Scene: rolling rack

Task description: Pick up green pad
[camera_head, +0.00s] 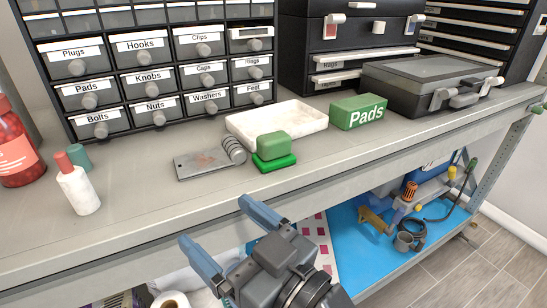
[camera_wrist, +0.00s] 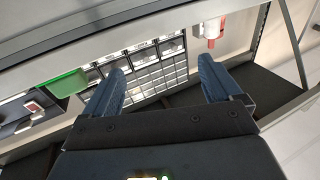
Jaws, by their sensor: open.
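A green pad (camera_head: 273,147) lies on the grey shelf, a rounded block on top of a flatter, brighter green piece (camera_head: 274,163). A green box marked "Pads" (camera_head: 360,112) stands farther right on the same shelf. My gripper (camera_head: 217,223) is open and empty in front of the shelf's front edge, nearer the camera than the pad and to its lower left in the head view. In the wrist view, nothing is between the fingers of my gripper (camera_wrist: 163,70). A green object (camera_wrist: 68,84) shows left of them; I cannot tell which green thing it is.
A white tray (camera_head: 243,128) sits behind the pad, and a metal plate (camera_head: 198,166) with a coil beside it lies to the left. A white bottle (camera_head: 78,190) stands farther left. Labelled drawers (camera_head: 148,80) stand behind. A lower blue shelf (camera_head: 350,258) holds tools.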

